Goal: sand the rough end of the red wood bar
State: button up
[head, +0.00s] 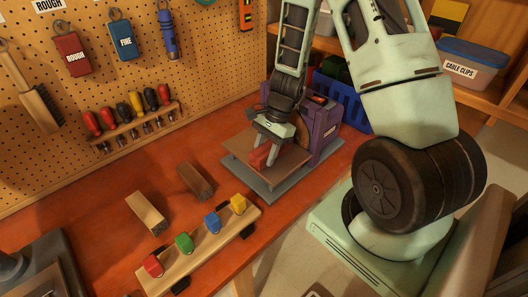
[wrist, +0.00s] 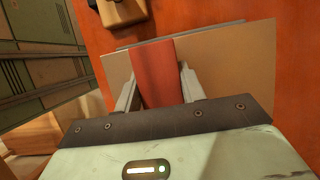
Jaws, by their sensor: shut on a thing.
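The red wood bar (head: 259,158) is at the brown work table (head: 287,160) of a purple machine (head: 318,128), which has a round brown disc (head: 302,124) on its near side. My gripper (head: 268,145) is shut on the bar from above. In the wrist view the bar (wrist: 156,68) stands between the two pale fingers of my gripper (wrist: 160,84), and the tan work table (wrist: 230,65) shows behind it. The bar's lower part is hidden by the gripper in the wrist view. I cannot tell whether the bar touches the table or the disc.
A pale wood bar (head: 147,212) and a dark brown one (head: 195,180) lie on the red bench. A wooden rail (head: 200,251) with red, green, blue and yellow pieces stands at the front. Red "ROUGH" (head: 72,55) and blue "FINE" (head: 122,40) blocks hang on the pegboard.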

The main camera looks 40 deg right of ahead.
jog(key=shift+d, duration=1.55)
jog(key=shift+s, duration=0.45)
dwell(0.5)
jog(key=shift+s, duration=0.1)
jog(key=shift+w, duration=0.45)
dwell(0.4)
jog(key=shift+s+a, duration=0.1)
jog(key=shift+a, duration=1.95)
notch_tip(320, 180, up, 9)
jog(key=p, duration=0.7)
jog(key=shift+r+p, duration=0.1)
jog(key=shift+p, duration=0.2)
